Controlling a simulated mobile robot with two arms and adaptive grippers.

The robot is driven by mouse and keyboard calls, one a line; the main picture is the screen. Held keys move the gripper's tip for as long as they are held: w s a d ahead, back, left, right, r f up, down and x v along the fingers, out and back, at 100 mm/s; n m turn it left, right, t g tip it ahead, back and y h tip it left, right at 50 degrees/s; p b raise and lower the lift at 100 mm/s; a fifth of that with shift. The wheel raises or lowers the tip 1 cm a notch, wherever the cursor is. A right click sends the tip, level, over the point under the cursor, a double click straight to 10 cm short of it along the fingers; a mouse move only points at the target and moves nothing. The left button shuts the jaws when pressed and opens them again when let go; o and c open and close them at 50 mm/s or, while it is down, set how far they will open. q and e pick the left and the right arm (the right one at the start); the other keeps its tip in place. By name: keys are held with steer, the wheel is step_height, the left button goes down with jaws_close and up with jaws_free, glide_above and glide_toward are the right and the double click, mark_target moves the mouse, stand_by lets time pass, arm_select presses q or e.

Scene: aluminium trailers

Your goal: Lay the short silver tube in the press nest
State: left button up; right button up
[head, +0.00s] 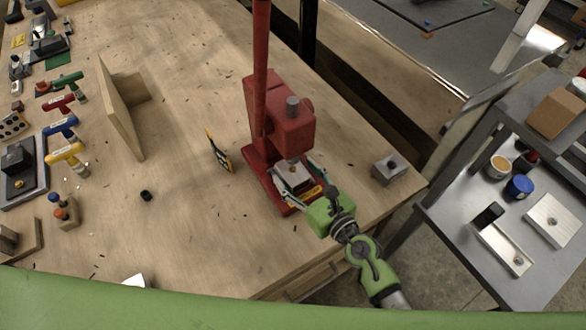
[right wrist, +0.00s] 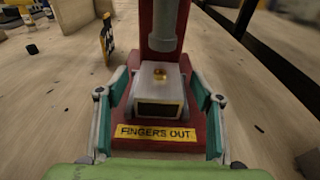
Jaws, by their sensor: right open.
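The red press (head: 283,118) stands on the wooden bench. Its nest is a silver block (right wrist: 149,98) on the red base, under the ram (right wrist: 162,30). The block has a small brass-coloured spot on top and a dark opening in front. My right gripper (head: 293,180) is at the front of the press, open, with one finger on each side of the block. In the right wrist view the fingers (right wrist: 160,84) stand apart from the block with nothing clearly held. I cannot make out a short silver tube in either view. My left gripper is not in view.
A yellow "FINGERS OUT" label (right wrist: 156,133) is on the press base. A grey block with a dark hole (head: 389,168) sits near the bench's right edge. A black-and-yellow sign (head: 218,152) stands left of the press. A grey shelf unit (head: 455,210) is at right.

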steer(key=v, duration=1)
steer(key=shift+a, duration=0.1)
steer(key=shift+r, duration=0.1)
